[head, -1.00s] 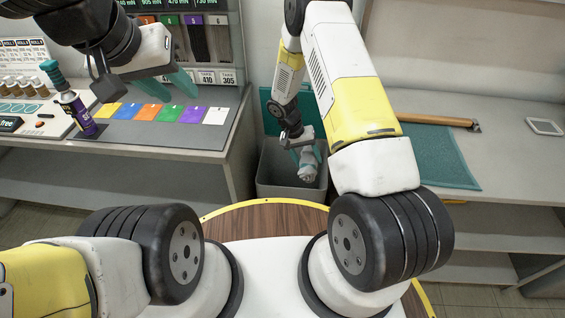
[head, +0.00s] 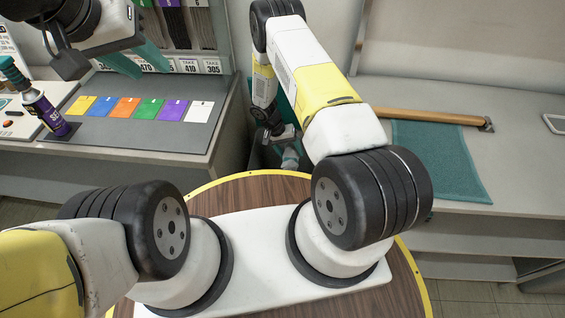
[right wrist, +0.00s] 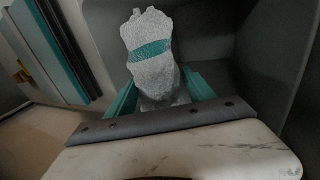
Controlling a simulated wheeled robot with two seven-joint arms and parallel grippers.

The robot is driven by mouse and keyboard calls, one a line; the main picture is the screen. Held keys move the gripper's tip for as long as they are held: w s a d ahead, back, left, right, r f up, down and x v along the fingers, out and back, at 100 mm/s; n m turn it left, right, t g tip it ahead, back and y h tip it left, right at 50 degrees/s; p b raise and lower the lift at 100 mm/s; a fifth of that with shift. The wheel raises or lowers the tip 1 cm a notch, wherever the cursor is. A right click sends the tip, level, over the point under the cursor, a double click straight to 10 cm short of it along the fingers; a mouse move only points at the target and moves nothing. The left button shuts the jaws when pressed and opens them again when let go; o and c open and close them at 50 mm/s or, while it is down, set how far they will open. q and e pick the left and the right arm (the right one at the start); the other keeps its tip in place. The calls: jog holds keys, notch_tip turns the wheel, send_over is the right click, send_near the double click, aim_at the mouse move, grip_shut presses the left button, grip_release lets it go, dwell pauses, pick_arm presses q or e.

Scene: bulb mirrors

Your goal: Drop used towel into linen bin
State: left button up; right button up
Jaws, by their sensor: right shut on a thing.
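The used towel is a grey, crumpled cloth with a teal band (right wrist: 150,62), hanging from my right gripper. My right gripper (right wrist: 160,92) is shut on it, with teal fingers on either side. In the head view the towel (head: 291,160) is small and partly hidden by my right arm. The linen bin is dark grey, and its inner walls (right wrist: 245,45) surround the towel in the right wrist view. In the head view the bin (head: 258,158) is mostly hidden. My left gripper (head: 139,62) is empty, fingers apart, above the left counter.
The left counter holds a row of coloured cards (head: 140,107) and a purple spray can (head: 45,112). The bin stands in the gap between the counters.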

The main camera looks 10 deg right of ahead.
jog(key=shift+f, duration=0.75)
jog(key=o, duration=1.6)
jog(key=shift+v, duration=3.9)
